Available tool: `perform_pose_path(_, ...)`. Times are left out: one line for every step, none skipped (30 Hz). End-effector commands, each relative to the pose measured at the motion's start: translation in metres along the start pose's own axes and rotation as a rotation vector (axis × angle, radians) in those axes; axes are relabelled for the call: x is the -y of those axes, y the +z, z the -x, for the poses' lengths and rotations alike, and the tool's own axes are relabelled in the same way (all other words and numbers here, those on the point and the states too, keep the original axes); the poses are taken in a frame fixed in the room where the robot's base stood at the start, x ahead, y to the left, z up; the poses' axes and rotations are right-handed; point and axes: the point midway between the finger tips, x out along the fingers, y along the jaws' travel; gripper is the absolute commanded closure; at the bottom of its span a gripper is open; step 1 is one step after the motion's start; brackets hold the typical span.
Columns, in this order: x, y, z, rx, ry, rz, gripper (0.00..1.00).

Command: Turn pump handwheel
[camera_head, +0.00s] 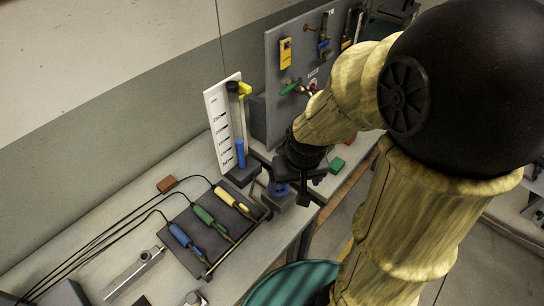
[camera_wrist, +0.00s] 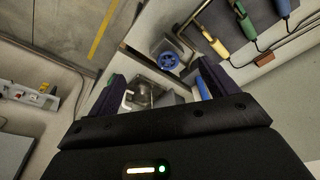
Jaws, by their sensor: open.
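The blue handwheel (camera_wrist: 168,60) sits on a grey block near the bench edge, its round face showing in the wrist view. In the head view only part of the blue wheel (camera_head: 279,189) shows under my gripper. My gripper (camera_head: 287,181) points down over that corner of the bench. In the wrist view its two dark fingers (camera_wrist: 160,72) stand wide apart with nothing between them. The wheel lies beyond the fingertips, roughly between them in the picture. I cannot tell the height of the gap.
A dark rack with yellow (camera_head: 231,199), green (camera_head: 211,220) and blue (camera_head: 186,241) handled tools stands left of the wheel. A white scale board (camera_head: 222,128) with a blue cylinder (camera_head: 240,153) stands behind. A grey tool panel (camera_head: 276,75) rises at the back. A green block (camera_head: 337,165) lies right.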

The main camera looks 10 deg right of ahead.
Motion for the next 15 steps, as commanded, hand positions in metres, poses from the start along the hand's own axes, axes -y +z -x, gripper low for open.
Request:
perform_pose_path(0.002, -0.011, -0.006, 0.012, 0.001, -0.013, 0.14)
perform_pose_path(0.002, -0.018, -0.009, 0.022, 0.001, -0.023, 0.14)
perform_pose_path(0.003, -0.028, -0.013, 0.037, 0.003, -0.040, 0.14)
perform_pose_path(0.003, -0.036, -0.016, 0.050, 0.005, -0.054, 0.14)
perform_pose_path(0.004, -0.044, -0.018, 0.063, 0.006, -0.068, 0.14)
perform_pose_path(0.004, -0.056, -0.022, 0.080, 0.008, -0.088, 0.14)
perform_pose_path(0.005, -0.064, -0.025, 0.094, 0.010, -0.105, 0.14)
perform_pose_path(0.005, -0.072, -0.028, 0.108, 0.011, -0.121, 0.14)
perform_pose_path(0.005, -0.083, -0.032, 0.126, 0.014, -0.143, 0.14)
perform_pose_path(0.006, -0.090, -0.034, 0.139, 0.016, -0.158, 0.14)
perform_pose_path(0.006, -0.097, -0.037, 0.152, 0.019, -0.175, 0.14)
perform_pose_path(0.006, -0.106, -0.039, 0.167, 0.021, -0.195, 0.14)
perform_pose_path(0.006, -0.112, -0.041, 0.176, 0.023, -0.207, 0.14)
perform_pose_path(0.006, -0.117, -0.042, 0.185, 0.024, -0.220, 0.14)
perform_pose_path(0.006, -0.122, -0.043, 0.194, 0.026, -0.234, 0.14)
